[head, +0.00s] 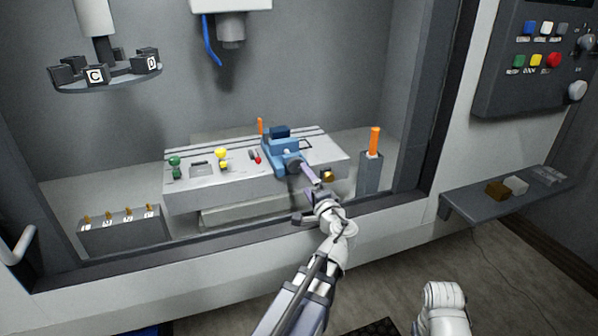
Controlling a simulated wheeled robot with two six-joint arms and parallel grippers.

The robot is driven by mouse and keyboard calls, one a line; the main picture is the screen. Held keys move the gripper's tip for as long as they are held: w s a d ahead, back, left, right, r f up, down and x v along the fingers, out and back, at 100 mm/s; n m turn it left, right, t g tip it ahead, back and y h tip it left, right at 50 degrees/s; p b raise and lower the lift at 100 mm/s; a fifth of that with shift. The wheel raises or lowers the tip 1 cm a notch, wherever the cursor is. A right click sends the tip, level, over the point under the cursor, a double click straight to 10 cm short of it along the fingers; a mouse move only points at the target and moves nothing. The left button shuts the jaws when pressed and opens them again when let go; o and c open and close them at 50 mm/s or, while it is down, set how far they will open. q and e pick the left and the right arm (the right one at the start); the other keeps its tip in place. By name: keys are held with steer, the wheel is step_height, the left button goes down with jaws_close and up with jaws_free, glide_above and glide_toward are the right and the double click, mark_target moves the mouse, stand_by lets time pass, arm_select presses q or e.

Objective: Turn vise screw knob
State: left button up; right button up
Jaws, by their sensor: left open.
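The blue vise (281,152) sits on the grey slotted table inside the booth, right of the middle. My left gripper (308,199) is open in front of the vise, at the table's front edge. A greyish bar runs from the vise's front toward the gripper; whether it is the screw or a finger is hard to tell. A small brass-coloured piece (328,176) shows just right of it and may be the screw knob. I cannot tell whether the gripper touches the knob. My right gripper is not in view; only a white part of that arm shows at the bottom right.
The table (190,195) also carries green, yellow and red-topped pieces. An orange-topped post (375,143) stands right of it. A slotted rack (121,232) stands front left. A tool carousel (106,76) and spindle (231,30) hang above. The booth's front sill (200,246) lies under my left arm.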

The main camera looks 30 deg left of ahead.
mark_target(297, 168)
arm_select(q)
steer(key=shift+w+a+f+m, duration=0.1)
steer(key=shift+w+a+m, duration=0.85)
steer(key=shift+m, duration=2.2)
steer(key=shift+w+a+r+m, duration=0.1)
steer(key=shift+w+a+m, duration=0.85)
steer(key=shift+m, duration=2.25)
steer(key=shift+w+a+f+m, duration=0.1)
steer(key=shift+w+a+m, duration=0.85)
steer(key=shift+m, duration=2.2)
steer(key=shift+s+a, duration=0.25)
steer(key=c, duration=1.4)
